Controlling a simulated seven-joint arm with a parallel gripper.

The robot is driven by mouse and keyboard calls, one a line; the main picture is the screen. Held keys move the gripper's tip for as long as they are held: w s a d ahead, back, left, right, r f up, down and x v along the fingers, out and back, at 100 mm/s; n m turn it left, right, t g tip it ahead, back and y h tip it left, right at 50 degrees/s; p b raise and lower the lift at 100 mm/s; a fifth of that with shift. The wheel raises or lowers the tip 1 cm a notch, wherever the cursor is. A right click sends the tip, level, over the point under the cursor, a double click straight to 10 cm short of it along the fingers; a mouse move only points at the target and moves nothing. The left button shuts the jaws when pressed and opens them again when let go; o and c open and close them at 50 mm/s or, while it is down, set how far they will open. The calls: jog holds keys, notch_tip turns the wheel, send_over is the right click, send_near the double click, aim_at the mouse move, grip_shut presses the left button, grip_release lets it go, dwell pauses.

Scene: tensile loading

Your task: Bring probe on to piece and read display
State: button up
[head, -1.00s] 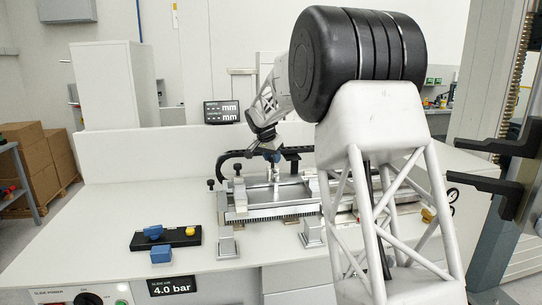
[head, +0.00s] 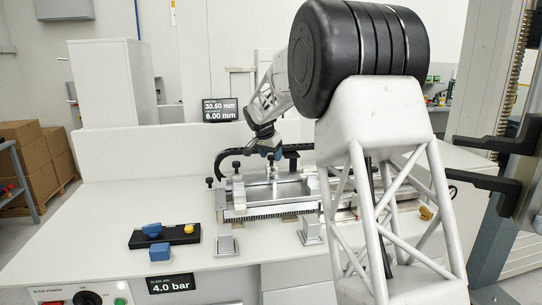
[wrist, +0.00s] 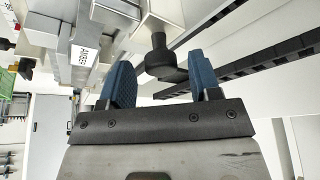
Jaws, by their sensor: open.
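The display (head: 220,110) on the back panel reads 30.50 mm above 6.00 mm. My gripper (head: 271,158) is over the measuring fixture (head: 270,212), a metal frame with a toothed front rail. In the wrist view, my gripper (wrist: 162,75) has its two blue fingers apart. A dark round-headed knob (wrist: 159,60), which may be the probe's lever, shows in the gap ahead of them, not gripped. A light metal part, perhaps the piece, stands below the gripper in the head view; it is too small to identify. Probe contact cannot be made out.
A black curved arm (head: 228,155) rises at the fixture's back left. A black block (head: 165,237) with blue and yellow parts and a loose blue block (head: 159,253) sit front left. My arm hides the fixture's right side.

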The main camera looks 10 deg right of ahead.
jog(key=v, duration=0.7)
jog(key=shift+r, duration=0.2)
jog(key=shift+s, duration=0.1)
jog(key=shift+s, duration=0.1)
dwell(0.8)
jog(key=s+r+n+y, duration=0.2)
jog(key=s+n, duration=0.3)
jog(key=s, duration=2.8)
jog(key=s+f+n, duration=0.1)
jog(key=s+f, duration=0.3)
jog(key=s, duration=0.6)
jog(key=s+f+n, duration=0.1)
jog(key=s+f, duration=0.3)
jog(key=s, duration=0.6)
jog(key=s+f+n+y, duration=0.1)
jog(key=s+f, duration=0.3)
jog(key=s, duration=0.6)
jog(key=shift+s+a+n+g, duration=0.2)
jog(key=shift+s+n+g, duration=0.1)
jog(key=shift+s+n, duration=0.1)
